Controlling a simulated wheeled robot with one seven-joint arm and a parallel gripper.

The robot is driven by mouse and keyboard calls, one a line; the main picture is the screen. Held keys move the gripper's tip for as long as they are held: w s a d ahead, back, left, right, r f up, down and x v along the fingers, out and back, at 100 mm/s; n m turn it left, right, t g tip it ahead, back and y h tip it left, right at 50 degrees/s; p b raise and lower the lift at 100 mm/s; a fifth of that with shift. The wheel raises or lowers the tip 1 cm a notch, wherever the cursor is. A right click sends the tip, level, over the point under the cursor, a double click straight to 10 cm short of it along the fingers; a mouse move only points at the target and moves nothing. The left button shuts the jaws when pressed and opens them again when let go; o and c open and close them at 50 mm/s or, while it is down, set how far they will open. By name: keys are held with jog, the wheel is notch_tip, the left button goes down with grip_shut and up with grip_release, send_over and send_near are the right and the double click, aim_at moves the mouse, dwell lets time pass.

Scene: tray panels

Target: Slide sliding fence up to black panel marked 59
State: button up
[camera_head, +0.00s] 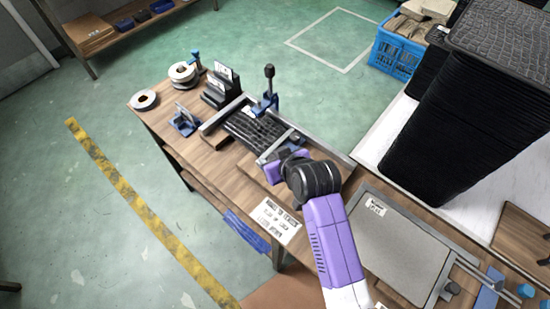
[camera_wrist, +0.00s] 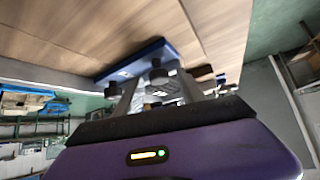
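A dark ribbed panel (camera_head: 250,130) lies in a metal-railed fixture on the wooden bench; I cannot read a number on it. A pale metal bar, which looks like the sliding fence (camera_head: 277,146), crosses the fixture at the panel's near right end. Whether it touches the panel is unclear. My gripper is mostly hidden behind my wrist in the head view. In the wrist view my gripper (camera_wrist: 165,92) has its fingers apart, around or near metal parts with dark knobs on a blue base (camera_wrist: 143,62). I cannot tell whether they grip anything.
A blue post with a black knob (camera_head: 268,86) stands beside the fixture. Dark panels with white labels (camera_head: 222,84) stand in a rack behind it. A blue bracket (camera_head: 185,122) and tape rolls (camera_head: 145,99) are at left. A grey plate (camera_head: 402,247) lies at right; a tall black stack (camera_head: 470,110) rises beyond.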

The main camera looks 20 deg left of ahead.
jog(key=v, duration=0.8)
dwell(0.4)
jog(key=shift+w, duration=0.1)
